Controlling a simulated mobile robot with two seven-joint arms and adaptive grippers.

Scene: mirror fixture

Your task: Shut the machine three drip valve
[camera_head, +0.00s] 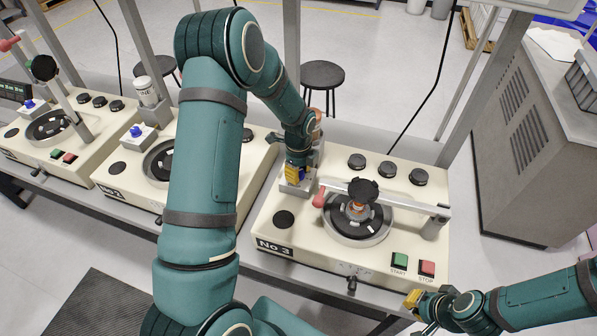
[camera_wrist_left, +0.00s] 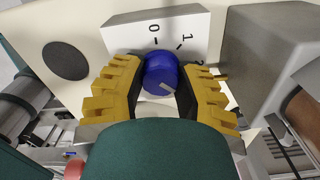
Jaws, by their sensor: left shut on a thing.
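Machine No 3 (camera_head: 265,218) stands on the right end of the bench. Its drip valve, a blue round knob (camera_wrist_left: 161,68), sits on a pale block (camera_wrist_left: 185,30) marked 0, 1 and a partly covered further mark. A pale pointer mark shows on the knob's near side; I cannot tell which number it matches. My left gripper (camera_head: 295,173) is at this valve and hides the knob in the head view. In the left wrist view its yellow fingers are shut on the knob, one on each side. My right gripper (camera_head: 414,300) is low at the right, away from the valve; its opening is unclear.
On machine No 3, a black-knobbed arm with a red handle (camera_head: 319,197) crosses the round plate. Green START (camera_head: 399,261) and red STOP (camera_head: 427,268) buttons are at the front right. Two similar machines with blue knobs (camera_head: 136,131) stand to the left.

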